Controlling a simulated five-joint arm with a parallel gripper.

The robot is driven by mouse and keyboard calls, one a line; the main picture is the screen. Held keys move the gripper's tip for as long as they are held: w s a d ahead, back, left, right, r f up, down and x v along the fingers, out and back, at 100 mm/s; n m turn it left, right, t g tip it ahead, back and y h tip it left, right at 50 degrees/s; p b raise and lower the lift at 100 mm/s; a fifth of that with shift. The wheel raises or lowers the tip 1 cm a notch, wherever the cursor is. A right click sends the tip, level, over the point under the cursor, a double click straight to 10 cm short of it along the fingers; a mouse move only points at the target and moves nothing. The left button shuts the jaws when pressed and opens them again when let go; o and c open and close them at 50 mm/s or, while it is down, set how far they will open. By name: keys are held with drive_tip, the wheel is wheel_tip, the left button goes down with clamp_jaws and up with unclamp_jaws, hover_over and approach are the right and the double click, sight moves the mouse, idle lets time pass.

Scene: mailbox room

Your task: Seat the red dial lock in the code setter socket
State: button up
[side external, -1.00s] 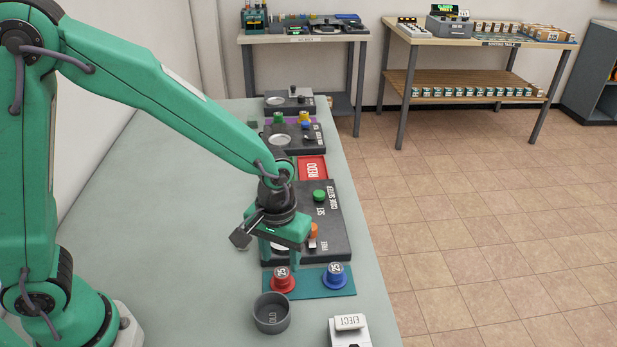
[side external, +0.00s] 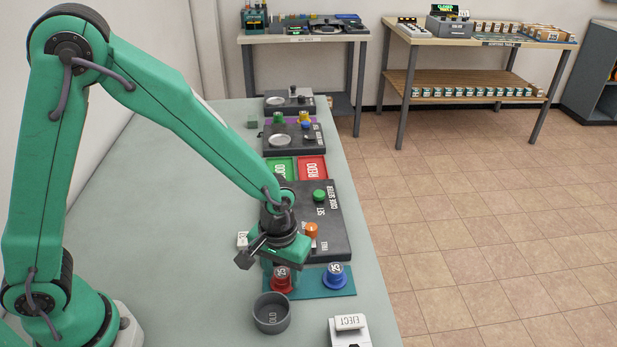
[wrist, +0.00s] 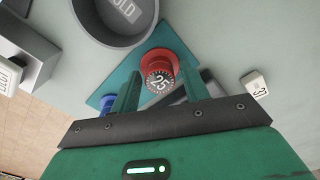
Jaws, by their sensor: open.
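The red dial lock (side external: 281,283), with a white "25" on its dark top, stands upright on a teal mat (side external: 310,291). It also shows in the wrist view (wrist: 161,76). My gripper (side external: 279,268) is open and low over the lock. In the wrist view its two fingers (wrist: 160,90) are either side of the lock's near part; I cannot tell if they touch it.
A blue dial lock (side external: 336,274) stands right of the red one on the mat. A grey OLD cup (side external: 271,314) and a white EJECT block (side external: 349,322) are in front. A small white block (side external: 242,239) is left of my gripper. The bench's left side is clear.

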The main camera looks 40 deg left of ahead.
drive_tip(key=shift+c, duration=0.3)
drive_tip(key=c, duration=0.8)
drive_tip(key=shift+r, duration=0.1)
drive_tip(key=shift+r, duration=2.2)
drive_tip(key=shift+w, duration=0.1)
drive_tip(key=w+a+r, duration=0.1)
drive_tip(key=w+a, duration=0.1)
drive_tip(key=w+a+r, duration=0.1)
drive_tip(key=w+a, duration=0.1)
drive_tip(key=w, duration=0.1)
drive_tip(key=w+a+r, duration=0.1)
drive_tip(key=w+a, duration=0.1)
drive_tip(key=shift+w+a+r, duration=0.2)
drive_tip(key=shift+r, duration=0.2)
